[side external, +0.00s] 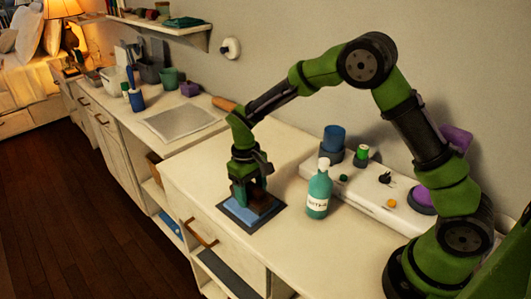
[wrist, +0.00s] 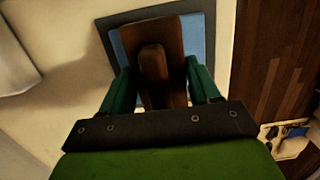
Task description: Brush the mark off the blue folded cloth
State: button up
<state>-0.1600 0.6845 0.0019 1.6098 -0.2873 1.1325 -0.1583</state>
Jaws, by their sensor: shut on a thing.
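The blue folded cloth (side external: 236,211) lies flat with a dark grey border around it near the front edge of the counter; it also shows in the wrist view (wrist: 203,40). My gripper (side external: 250,192) is directly over the cloth, pointing down. Its green fingers are shut on a brown wooden brush (wrist: 176,45), which also shows in the side view (side external: 264,207). The brush is over the cloth and covers much of it in the wrist view. I cannot tell whether its underside touches the cloth. I see no mark on the visible part of the cloth.
A teal bottle (side external: 319,191) stands right of the cloth. Behind it, a white raised unit (side external: 375,190) carries a blue cup (side external: 334,138) and small items. A pale mat (side external: 180,122) lies farther left. The counter's front edge is close to the cloth.

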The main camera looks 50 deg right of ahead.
jog(key=shift+a, duration=1.95)
notch_tip(320, 180, up, 8)
jog(key=shift+r, duration=0.15)
